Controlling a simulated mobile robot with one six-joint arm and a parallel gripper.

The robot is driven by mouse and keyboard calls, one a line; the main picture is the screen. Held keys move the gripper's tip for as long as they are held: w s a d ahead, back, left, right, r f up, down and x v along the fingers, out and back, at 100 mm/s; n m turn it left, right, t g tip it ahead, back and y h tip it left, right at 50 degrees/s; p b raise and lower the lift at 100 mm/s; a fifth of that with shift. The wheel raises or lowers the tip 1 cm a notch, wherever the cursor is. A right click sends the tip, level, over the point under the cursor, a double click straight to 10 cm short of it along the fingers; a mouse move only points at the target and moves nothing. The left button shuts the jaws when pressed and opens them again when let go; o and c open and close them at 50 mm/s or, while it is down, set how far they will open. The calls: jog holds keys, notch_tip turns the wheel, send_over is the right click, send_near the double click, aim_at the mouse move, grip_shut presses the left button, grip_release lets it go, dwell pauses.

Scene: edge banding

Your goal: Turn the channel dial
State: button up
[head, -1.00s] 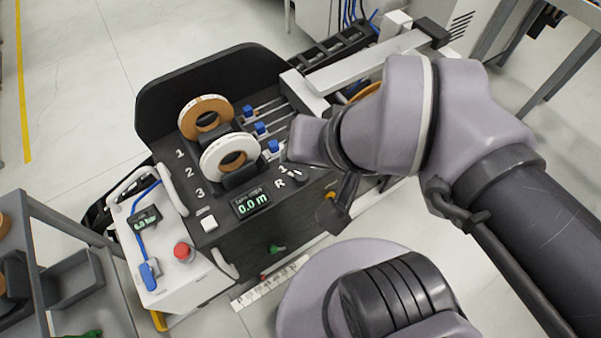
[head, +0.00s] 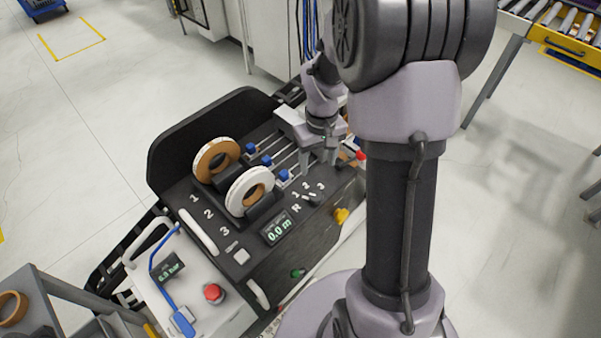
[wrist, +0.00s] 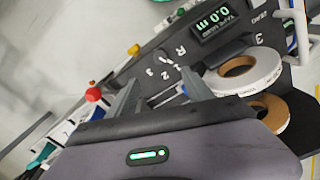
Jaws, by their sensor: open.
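The channel dial (head: 309,197) is a small dark knob on the black machine panel, with the marks R, 1, 2 and 3 around it. It also shows in the wrist view (wrist: 164,59), just beyond my fingertips; its exact setting is too small to read. My gripper (head: 318,162) is above the panel, behind the dial in the head view, with its fingers pointing down. In the wrist view my gripper (wrist: 158,80) has its two fingers spread with nothing between them. The dial looks apart from both fingers.
Two tape rolls, one brown (head: 214,158) and one white (head: 247,190), stand left of the dial. Blue-ended sliders (head: 285,175) and a lit display (head: 278,230) are close by. A red knob (wrist: 93,94), a yellow knob (head: 342,215) and a red button (head: 213,293) stick out.

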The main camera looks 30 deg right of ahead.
aim_at(316, 196)
notch_tip(316, 196, down, 16)
jog(key=b, duration=0.5)
jog(key=shift+d+r, duration=0.1)
jog(key=shift+r, duration=0.1)
grip_shut()
